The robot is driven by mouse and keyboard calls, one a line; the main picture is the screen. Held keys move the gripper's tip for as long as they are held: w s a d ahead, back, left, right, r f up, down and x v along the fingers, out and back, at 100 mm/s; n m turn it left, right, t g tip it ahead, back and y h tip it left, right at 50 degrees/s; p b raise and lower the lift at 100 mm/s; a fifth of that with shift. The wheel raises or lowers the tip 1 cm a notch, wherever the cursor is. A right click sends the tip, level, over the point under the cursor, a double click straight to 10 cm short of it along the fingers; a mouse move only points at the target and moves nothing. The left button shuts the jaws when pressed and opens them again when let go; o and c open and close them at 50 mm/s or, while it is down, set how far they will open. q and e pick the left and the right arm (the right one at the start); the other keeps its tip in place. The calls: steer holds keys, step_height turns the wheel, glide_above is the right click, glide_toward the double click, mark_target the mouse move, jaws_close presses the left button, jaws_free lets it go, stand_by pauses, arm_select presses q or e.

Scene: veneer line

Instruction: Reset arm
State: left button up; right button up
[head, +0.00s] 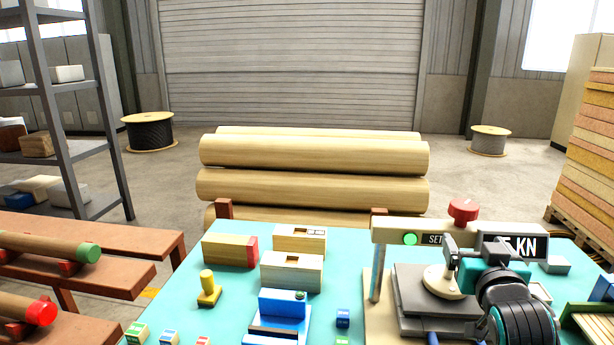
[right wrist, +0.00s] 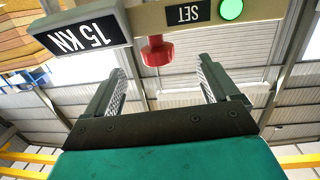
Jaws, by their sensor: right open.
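My right gripper (head: 452,268) is in front of the press (head: 400,232) at the right of the turquoise table. In the right wrist view its two fingers (right wrist: 160,85) stand apart with nothing between them. That view looks up at the press beam, with a 15 KN display (right wrist: 80,35), a SET label, a lit green button (right wrist: 231,9) and a red knob (right wrist: 154,51). The red knob also shows on top of the press in the head view (head: 463,210). My gripper and wrist hide part of the press plate (head: 415,290). My left gripper is not in view.
The turquoise table (head: 225,290) holds wooden blocks (head: 292,271), a yellow stamp-like piece (head: 208,289), a blue fixture (head: 278,318) and small coloured blocks. Logs (head: 310,185) lie behind it. A brown rack (head: 110,255) with rods is at left, stacked boards (head: 590,140) at right.

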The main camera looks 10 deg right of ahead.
steer(key=s+a+f+n+g+y, duration=0.25)
steer(key=s+a+f+g, duration=0.35)
steer(key=s+f, duration=0.55)
steer(key=s+a+f+n+g+y, duration=0.1)
steer(key=s+a+f+g+y, duration=0.15)
steer(key=s+a+f, duration=0.4)
steer(key=s+a+f+n+g+y, duration=0.1)
steer(key=s+a+f+n+g, duration=0.2)
steer(key=s, duration=0.7)
steer(key=w+a+f+t+y, duration=0.1)
steer(key=w+f+t, duration=0.5)
steer(key=f, duration=0.2)
steer(key=shift+w+a+f, duration=0.3)
steer(key=shift+f, duration=0.05)
